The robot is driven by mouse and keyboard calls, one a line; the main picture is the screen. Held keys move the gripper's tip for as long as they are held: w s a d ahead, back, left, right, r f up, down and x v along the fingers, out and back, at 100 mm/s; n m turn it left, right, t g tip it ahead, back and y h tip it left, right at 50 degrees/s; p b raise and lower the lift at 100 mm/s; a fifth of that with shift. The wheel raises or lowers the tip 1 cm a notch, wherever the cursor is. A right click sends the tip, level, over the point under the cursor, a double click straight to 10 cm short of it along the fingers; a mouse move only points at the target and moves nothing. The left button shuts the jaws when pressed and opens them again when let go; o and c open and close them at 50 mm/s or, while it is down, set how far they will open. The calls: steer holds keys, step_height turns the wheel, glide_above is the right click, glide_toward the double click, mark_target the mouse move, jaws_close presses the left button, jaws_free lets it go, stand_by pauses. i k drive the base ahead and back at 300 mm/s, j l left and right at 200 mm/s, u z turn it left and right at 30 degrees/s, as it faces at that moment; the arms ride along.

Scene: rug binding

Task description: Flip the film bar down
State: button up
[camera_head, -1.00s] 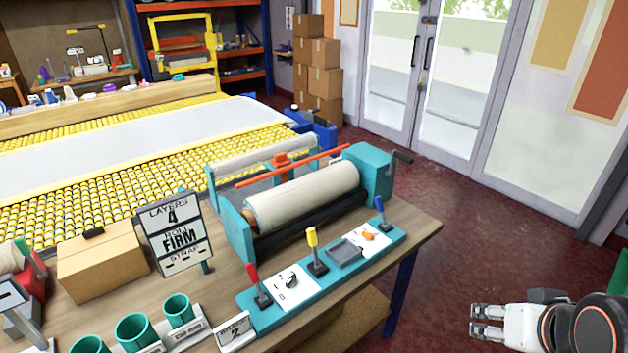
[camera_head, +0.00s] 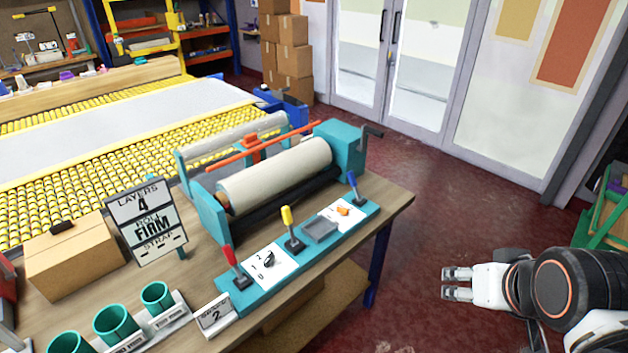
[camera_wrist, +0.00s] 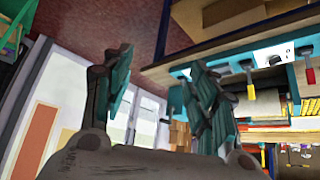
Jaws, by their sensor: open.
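The orange film bar (camera_head: 240,153) runs lengthwise over the teal machine (camera_head: 213,215), raised behind the cream roll (camera_head: 275,176). An orange block-like handle sits near its middle. My gripper (camera_head: 457,284) is at the right of the head view, over the dark red floor, well to the right of the table and apart from the bar. It is open and empty. In the wrist view my gripper (camera_wrist: 155,95) shows two spread fingers, with the machine beyond the right one. The film bar cannot be made out clearly in the wrist view.
A teal panel on the table's front edge carries red (camera_head: 229,256), yellow (camera_head: 288,216) and blue (camera_head: 353,181) levers. A sign (camera_head: 146,221), cardboard box (camera_head: 72,256) and several teal cups (camera_head: 115,324) stand left. Floor is clear between table and gripper.

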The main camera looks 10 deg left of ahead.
mark_target(351, 178)
steer(key=i+l+u, duration=0.1)
steer(key=i+l, duration=0.35)
steer(key=l, duration=0.2)
steer(key=i+l+u, duration=0.25)
steer(key=i+l, duration=0.2)
steer(key=l, duration=0.2)
steer(key=i+l+u, duration=0.1)
steer(key=l, duration=0.3)
steer(key=i+l, duration=0.3)
steer(key=i+l+u, duration=0.15)
steer(key=l, duration=0.3)
steer(key=i+l+u, duration=0.1)
steer(key=l, duration=0.3)
steer(key=i, duration=0.1)
